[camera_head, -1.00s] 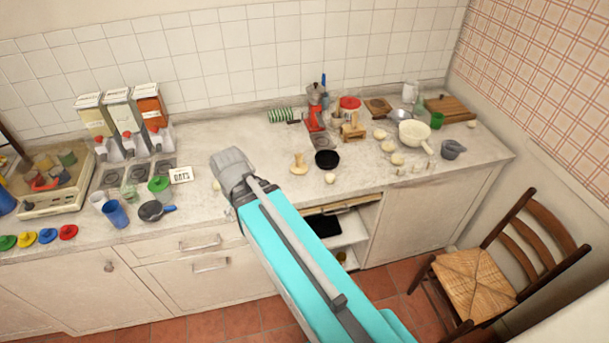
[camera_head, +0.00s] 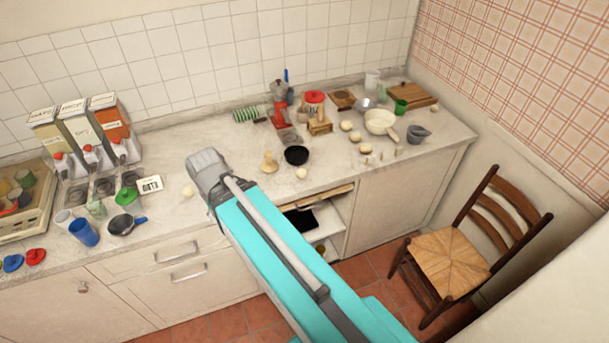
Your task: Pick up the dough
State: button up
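Several pale, round dough-like lumps lie on the kitchen counter (camera_head: 222,160). One lump (camera_head: 301,173) is near the front edge, beside a small black pan (camera_head: 296,155). More lumps (camera_head: 354,136) lie in a loose group left of a white pot. Another small pale lump (camera_head: 187,192) lies just left of my gripper (camera_head: 205,172). My gripper is over the front part of the counter, at the end of my turquoise arm. I see it from behind, its fingers are not clear, and I cannot tell whether it holds anything.
A wooden pestle-like piece (camera_head: 269,163) stands left of the black pan. A white pot (camera_head: 380,121) and a grey jug (camera_head: 418,134) are at the right. Dispensers (camera_head: 85,135) and a saucepan (camera_head: 121,224) are at the left. A chair (camera_head: 450,262) stands on the floor at the right.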

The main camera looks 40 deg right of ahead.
aim_at(301, 173)
jog(key=z, duration=1.95)
jog(key=k, duration=0.85)
jog(key=u, duration=0.25)
jog(key=i, duration=0.5)
